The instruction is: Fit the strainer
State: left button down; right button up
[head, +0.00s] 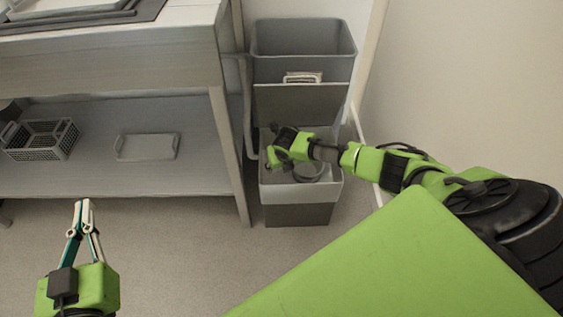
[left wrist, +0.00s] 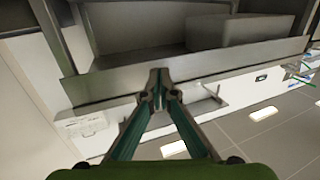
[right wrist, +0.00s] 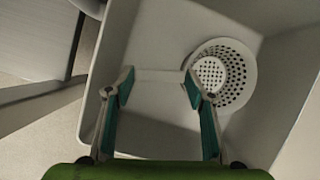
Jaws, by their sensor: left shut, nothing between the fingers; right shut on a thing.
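The strainer (right wrist: 240,82) is a pale round bowl full of small holes. In the right wrist view it lies right of the fingertips, inside the outline of a grey bin (right wrist: 285,75). My right gripper (right wrist: 158,80) has its fingers apart, closed on a flat pale piece that seems to run to the strainer's rim. In the head view the right gripper (head: 284,150) is over the lower grey bin (head: 298,213), with the strainer (head: 309,171) by it, partly hidden. Whether it touches the bin is unclear. My left gripper (head: 84,204) is shut and empty, fingertips together (left wrist: 159,75).
A taller grey bin (head: 305,70) stands behind the lower one. At left is a table with a lower shelf (head: 95,180) holding a wire basket (head: 40,140) and a white tray (head: 146,147). A wall (head: 460,75) is at right. Open floor lies in front.

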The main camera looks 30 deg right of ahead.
pick_arm(q)
jog(key=shift+d+r+t+h+b, duration=0.15)
jog(key=shift+r+t, duration=0.25)
jog(key=shift+r, duration=0.35)
jog(key=shift+d+r+t+h+b, duration=0.15)
jog(key=shift+r+t, duration=0.25)
jog(key=shift+r, duration=0.35)
pick_arm(e)
jog(key=shift+f, duration=0.45)
pick_arm(q)
jog(key=shift+a+r, duration=0.1)
jog(key=shift+r, duration=0.05)
pick_arm(e)
jog(key=shift+f, duration=0.1)
jog(key=o, duration=1.7)
